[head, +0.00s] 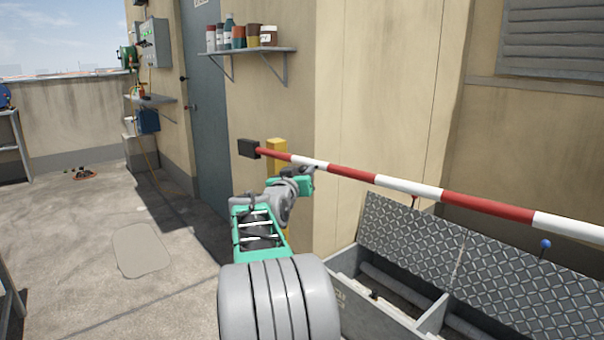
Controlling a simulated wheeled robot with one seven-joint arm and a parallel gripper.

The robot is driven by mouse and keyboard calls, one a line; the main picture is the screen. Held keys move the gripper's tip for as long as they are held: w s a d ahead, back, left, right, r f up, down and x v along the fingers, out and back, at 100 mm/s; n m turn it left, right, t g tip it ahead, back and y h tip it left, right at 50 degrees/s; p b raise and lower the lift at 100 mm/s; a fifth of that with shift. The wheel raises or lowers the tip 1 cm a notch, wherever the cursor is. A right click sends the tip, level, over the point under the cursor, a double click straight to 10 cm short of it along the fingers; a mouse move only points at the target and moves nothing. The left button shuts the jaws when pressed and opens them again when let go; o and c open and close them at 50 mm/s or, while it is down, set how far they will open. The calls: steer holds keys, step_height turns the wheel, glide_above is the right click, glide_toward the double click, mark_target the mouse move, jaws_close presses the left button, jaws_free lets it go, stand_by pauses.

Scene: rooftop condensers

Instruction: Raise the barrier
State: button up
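The barrier (410,187) is a long red and white striped pole. It runs from a dark block (248,148) by a yellow post (277,146) out past the right edge of the head view, and looks about level. My gripper (309,171) is at the pole's underside near the first white band, close to the post end. Its fingers are small and partly hidden by my arm, so I cannot tell whether they are open or whether they touch the pole.
Below the pole stands an open grey chest (345,264) with a raised tread-plate lid (415,236) and a blue knob (545,244). A shelf (262,51) with several jars hangs on the wall. A grey door (204,110) is at left. The concrete floor at left is mostly clear.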

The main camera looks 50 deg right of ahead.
jaws_close()
stand_by(1.0)
